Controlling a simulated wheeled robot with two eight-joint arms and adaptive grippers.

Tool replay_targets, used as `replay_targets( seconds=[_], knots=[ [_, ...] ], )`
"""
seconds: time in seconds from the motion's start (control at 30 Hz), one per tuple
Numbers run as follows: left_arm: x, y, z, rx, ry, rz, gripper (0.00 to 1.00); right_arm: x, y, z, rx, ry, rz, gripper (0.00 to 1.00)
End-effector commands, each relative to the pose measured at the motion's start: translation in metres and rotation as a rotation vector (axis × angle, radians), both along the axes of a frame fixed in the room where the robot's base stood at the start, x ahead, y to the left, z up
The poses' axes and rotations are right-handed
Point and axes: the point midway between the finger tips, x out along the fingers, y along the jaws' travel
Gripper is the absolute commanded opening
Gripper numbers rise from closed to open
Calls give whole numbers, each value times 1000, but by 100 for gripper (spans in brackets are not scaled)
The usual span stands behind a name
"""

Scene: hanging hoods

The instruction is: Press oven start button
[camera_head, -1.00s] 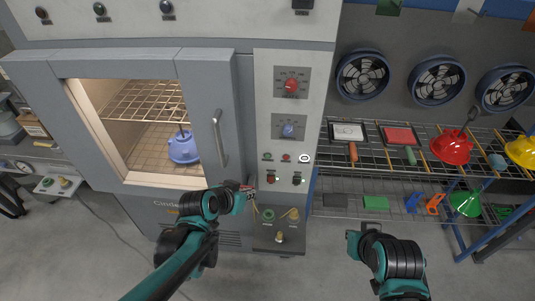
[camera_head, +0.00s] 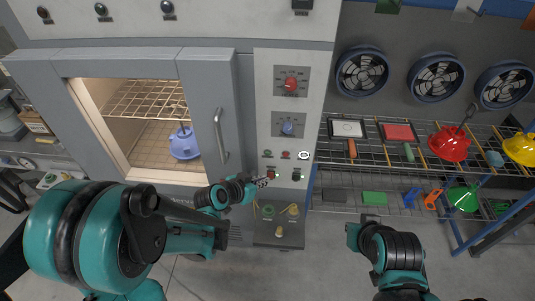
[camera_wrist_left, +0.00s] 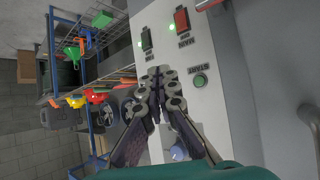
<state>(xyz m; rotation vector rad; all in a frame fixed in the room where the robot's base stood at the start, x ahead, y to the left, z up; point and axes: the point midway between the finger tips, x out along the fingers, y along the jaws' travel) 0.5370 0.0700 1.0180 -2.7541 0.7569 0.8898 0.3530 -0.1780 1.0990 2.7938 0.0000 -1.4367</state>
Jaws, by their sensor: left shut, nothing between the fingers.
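The oven's grey control panel (camera_head: 260,95) is right of the oven door (camera_head: 207,90). The green start button (camera_wrist_left: 200,80), labelled START, shows in the left wrist view. My left gripper (camera_head: 266,181) is shut and empty, in front of the panel near the red switch and below the button. In the left wrist view its fingertips (camera_wrist_left: 160,73) appear beside the button; contact is not visible. My right gripper (camera_head: 370,219) is at the lower right, away from the panel; its jaws are unclear.
The door handle (camera_head: 221,135) stands out left of the panel. A blue hood (camera_head: 184,145) is inside the lit oven. A red button (camera_head: 286,155) and a second switch (camera_head: 297,175) are close by. A wire rack (camera_head: 340,177) with coloured items stands right.

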Motion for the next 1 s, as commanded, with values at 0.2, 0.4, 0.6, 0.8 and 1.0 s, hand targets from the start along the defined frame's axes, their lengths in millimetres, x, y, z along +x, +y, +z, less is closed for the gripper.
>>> replay_targets(
  seconds=[0.2, 0.4, 0.6, 0.8, 1.0],
  knots=[
    [23, 0, 1, 0, 0, 0, 0, 0, 0, 2, 0, 0, 0, 0],
    [52, 0, 1, -1, 0, 1, 0, 0, 0, 5, 0, 0, 0, 0],
    [74, 0, -1, -1, 0, 1, 0, 0, 0, 3, 0, 0, 0, 0],
    [85, 0, 0, 0, 0, 0, 0, 0, 0, 2, 0, 0, 0, 0],
    [86, 0, 0, 0, 0, 0, 0, 0, 0, 2, 0, 0, 0, 0]
  ],
)
